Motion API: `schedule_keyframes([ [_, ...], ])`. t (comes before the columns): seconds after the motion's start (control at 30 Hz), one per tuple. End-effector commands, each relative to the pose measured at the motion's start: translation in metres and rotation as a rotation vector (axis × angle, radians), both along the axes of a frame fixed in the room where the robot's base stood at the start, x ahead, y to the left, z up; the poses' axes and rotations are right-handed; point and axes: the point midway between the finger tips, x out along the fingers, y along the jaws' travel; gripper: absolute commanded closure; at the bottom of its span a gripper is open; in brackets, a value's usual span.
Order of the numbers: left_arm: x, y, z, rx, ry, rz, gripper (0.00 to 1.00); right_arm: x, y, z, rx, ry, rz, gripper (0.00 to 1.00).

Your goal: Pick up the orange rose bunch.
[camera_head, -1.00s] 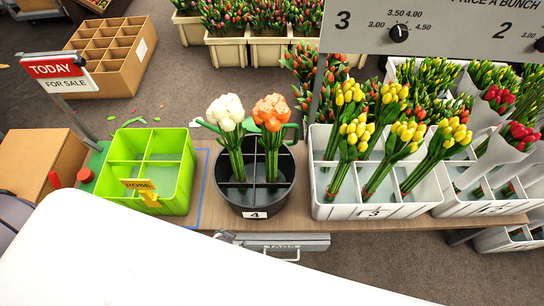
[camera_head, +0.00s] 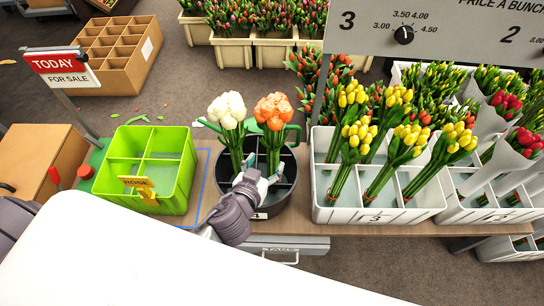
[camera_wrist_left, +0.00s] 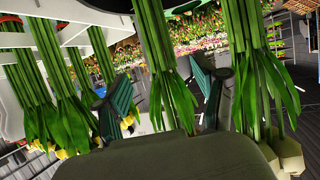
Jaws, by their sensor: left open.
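The orange rose bunch (camera_head: 272,112) stands upright in a round dark bucket (camera_head: 291,203), beside a white bunch (camera_head: 227,109). My left gripper (camera_head: 263,172) reaches in over the bucket's front, low at the orange bunch's stems. In the left wrist view, which looks upside down, my left gripper (camera_wrist_left: 165,92) is open. The orange bunch's stems (camera_wrist_left: 158,45) show between its two fingers, with gaps at the sides. The orange blooms are hidden there behind the gripper's body. The white bunch's stems (camera_wrist_left: 258,60) are outside the right finger. My right gripper is not in view.
A green divided crate (camera_head: 183,190) stands to the left, with a yellow label on its front. A white crate (camera_head: 380,214) of yellow tulips stands close on the right. A grey sign panel (camera_head: 440,35) overhangs the right. A white surface fills the lower left.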

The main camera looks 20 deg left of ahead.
Motion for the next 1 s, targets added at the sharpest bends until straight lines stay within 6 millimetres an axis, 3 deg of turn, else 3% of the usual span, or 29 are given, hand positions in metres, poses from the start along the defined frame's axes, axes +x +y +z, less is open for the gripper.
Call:
schedule_keyframes([
  [0.27,0.023,0.0,-0.008,0.002,-0.001,0.0,0.29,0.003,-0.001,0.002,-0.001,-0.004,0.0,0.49],
  [0.53,0.058,0.002,-0.023,0.002,0.001,0.0,0.29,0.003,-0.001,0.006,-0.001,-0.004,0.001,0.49],
  [0.83,0.064,0.001,-0.026,0.0,0.002,0.0,0.29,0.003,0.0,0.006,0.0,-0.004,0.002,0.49],
  [0.87,0.064,0.001,-0.026,0.0,0.002,0.0,0.31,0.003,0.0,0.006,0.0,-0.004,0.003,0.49],
  [1.0,0.064,0.001,-0.026,0.0,0.002,0.0,0.54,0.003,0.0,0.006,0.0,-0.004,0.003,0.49],
])
